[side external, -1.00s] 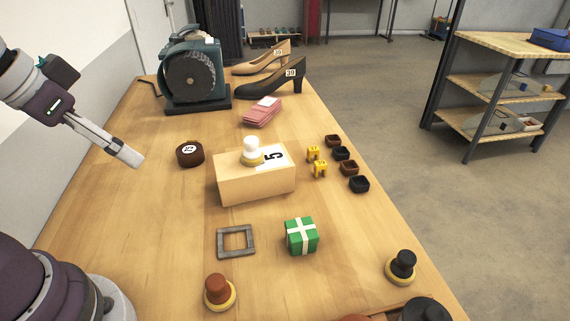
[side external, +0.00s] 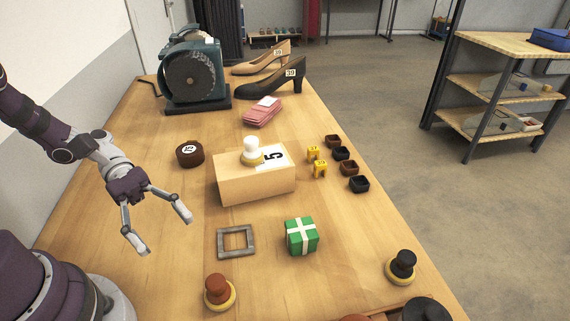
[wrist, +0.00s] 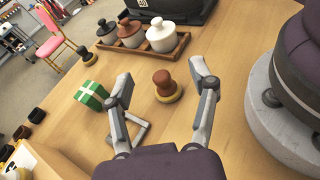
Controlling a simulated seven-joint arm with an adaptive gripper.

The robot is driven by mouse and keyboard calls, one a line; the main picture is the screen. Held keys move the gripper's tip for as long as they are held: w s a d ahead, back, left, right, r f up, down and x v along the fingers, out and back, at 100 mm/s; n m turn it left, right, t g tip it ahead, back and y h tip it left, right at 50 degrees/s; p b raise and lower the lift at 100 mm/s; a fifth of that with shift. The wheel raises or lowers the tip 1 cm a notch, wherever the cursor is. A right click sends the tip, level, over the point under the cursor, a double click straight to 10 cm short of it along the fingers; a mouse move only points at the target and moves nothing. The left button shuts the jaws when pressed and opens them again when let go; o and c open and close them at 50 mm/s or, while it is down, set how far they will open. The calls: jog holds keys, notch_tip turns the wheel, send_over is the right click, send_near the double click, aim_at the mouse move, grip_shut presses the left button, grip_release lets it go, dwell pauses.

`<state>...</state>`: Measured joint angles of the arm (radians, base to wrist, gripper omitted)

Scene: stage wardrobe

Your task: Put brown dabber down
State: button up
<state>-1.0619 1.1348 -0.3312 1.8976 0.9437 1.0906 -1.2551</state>
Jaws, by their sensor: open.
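The brown dabber (side external: 218,288) stands upright on its yellow pad on the table, near the front edge of the side view. In the wrist view the dabber (wrist: 164,84) shows between my finger tips, with bare table around it. My gripper (side external: 165,232) is open and empty, above the table to the left of the dabber and apart from it. Its spread fingers also show in the wrist view (wrist: 165,88). A white dabber (side external: 251,151) stands on a wooden block (side external: 255,185). A black dabber (side external: 402,267) stands at the right edge.
A grey square frame (side external: 237,241) and a green gift box (side external: 301,236) lie near the brown dabber. A tray (wrist: 152,54) of lidded jars stands beyond it.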

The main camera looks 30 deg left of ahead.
jog(key=n+t+h, duration=0.2)
jog(key=h, duration=0.1)
send_near(209, 277)
jog(key=d, duration=0.3)
jog(key=shift+d+n, duration=0.3)
jog(key=shift+d, duration=0.05)
jog(key=d, duration=0.7)
jog(key=shift+d+f, duration=0.25)
jog(key=shift+f, duration=0.05)
grip_shut()
